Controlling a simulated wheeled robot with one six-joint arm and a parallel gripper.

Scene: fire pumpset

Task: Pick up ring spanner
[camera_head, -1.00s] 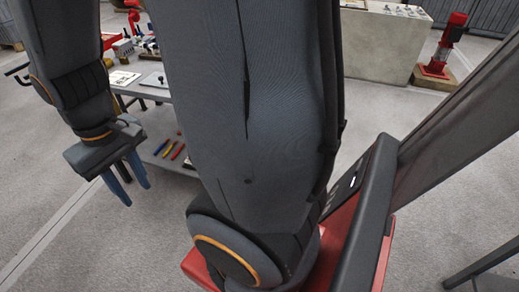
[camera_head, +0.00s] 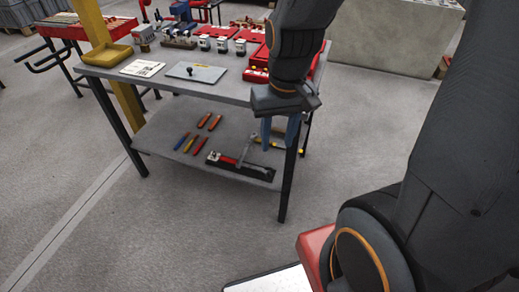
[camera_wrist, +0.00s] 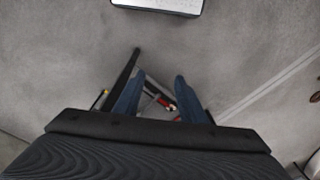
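No ring spanner can be told for certain. On the lower shelf of the workbench, a slim grey metal tool (camera_head: 244,151) stands out beside a red-handled tool (camera_head: 222,159); its kind is too small to tell. My gripper (camera_head: 280,134) is in front of the bench's near right corner, its blue fingers pointing down and partly hiding the shelf's right end. In the wrist view my gripper (camera_wrist: 157,98) has its two fingers apart with nothing held between them. Beyond them a small red part and thin bars show, partly hidden.
The workbench top (camera_head: 236,91) carries a grey plate (camera_head: 196,72), a paper sheet (camera_head: 142,68) and several red and grey parts. Several screwdrivers (camera_head: 187,143) lie on the lower shelf. A bench leg (camera_head: 287,190) stands close to my gripper.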

